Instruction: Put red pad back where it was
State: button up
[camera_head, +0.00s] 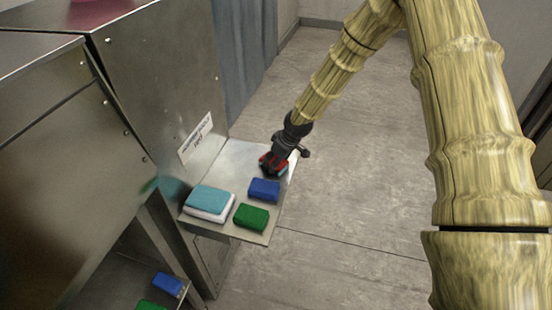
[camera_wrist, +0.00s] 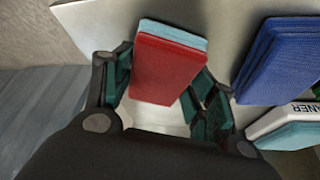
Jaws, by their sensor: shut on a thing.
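The red pad (camera_wrist: 167,70) sits between the two fingers of my gripper (camera_wrist: 163,88) in the wrist view. A light-blue layer (camera_wrist: 174,33) shows along its far edge; I cannot tell whether it is part of the pad or a separate thing. In the head view my gripper (camera_head: 273,164) is shut on the red pad at the far right part of the metal shelf (camera_head: 236,158). Little of the pad shows there, and its contact with the shelf is hidden.
A blue pad (camera_head: 264,190) lies just in front of my gripper, with a green pad (camera_head: 251,216) nearer. A teal pad (camera_head: 211,199) lies on a white one at left. Steel cabinets (camera_head: 165,75) stand left. Another blue pad (camera_head: 167,284) lies lower. The shelf's back left is bare.

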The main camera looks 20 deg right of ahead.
jog(key=shift+f, duration=0.15)
jog(key=o, duration=0.9)
jog(key=shift+r, duration=0.2)
jog(key=shift+b+v, duration=1.4)
jog(key=shift+v, duration=4.55)
jog(key=shift+s, duration=0.1)
